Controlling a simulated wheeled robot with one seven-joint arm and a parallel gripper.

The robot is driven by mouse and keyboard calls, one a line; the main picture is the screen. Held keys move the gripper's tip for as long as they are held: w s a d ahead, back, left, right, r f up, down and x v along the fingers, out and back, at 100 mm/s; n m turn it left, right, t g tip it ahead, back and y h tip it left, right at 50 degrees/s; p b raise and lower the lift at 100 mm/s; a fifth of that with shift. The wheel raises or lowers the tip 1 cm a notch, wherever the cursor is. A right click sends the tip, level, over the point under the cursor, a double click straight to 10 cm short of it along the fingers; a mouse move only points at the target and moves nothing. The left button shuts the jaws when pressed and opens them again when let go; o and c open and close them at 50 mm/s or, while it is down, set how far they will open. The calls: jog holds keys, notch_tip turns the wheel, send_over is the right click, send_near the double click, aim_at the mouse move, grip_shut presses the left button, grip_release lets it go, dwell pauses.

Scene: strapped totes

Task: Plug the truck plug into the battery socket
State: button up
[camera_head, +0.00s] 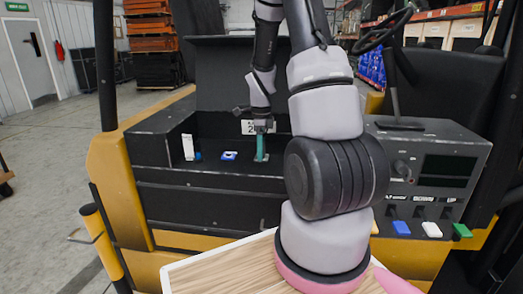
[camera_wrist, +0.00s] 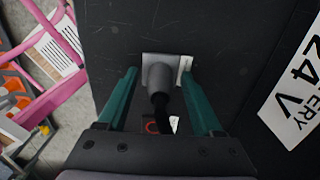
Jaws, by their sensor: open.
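In the wrist view, a grey plug (camera_wrist: 158,78) with a black cable (camera_wrist: 160,112) sits against a light grey socket plate (camera_wrist: 184,63) on a dark surface. How deep the plug sits cannot be told. My gripper (camera_wrist: 158,74) is open, with one teal finger on each side of the plug and a gap on both sides. In the head view my gripper (camera_head: 261,150) points down into the dark recess of the truck, under a white label. The plug and socket plate are not clear there, behind the fingers.
A white "24 V" battery label (camera_wrist: 300,95) is right of the socket. A white block (camera_head: 188,147) and a blue-and-white fitting (camera_head: 229,156) stand left of my gripper. A control box (camera_head: 430,165) stands right, and a wooden board (camera_head: 225,268) lies in front.

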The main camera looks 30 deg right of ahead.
dwell(0.4)
grip_shut()
dwell(1.1)
jog(key=shift+r, duration=0.1)
jog(key=shift+r, duration=2.9)
jog(key=shift+r, duration=3.05)
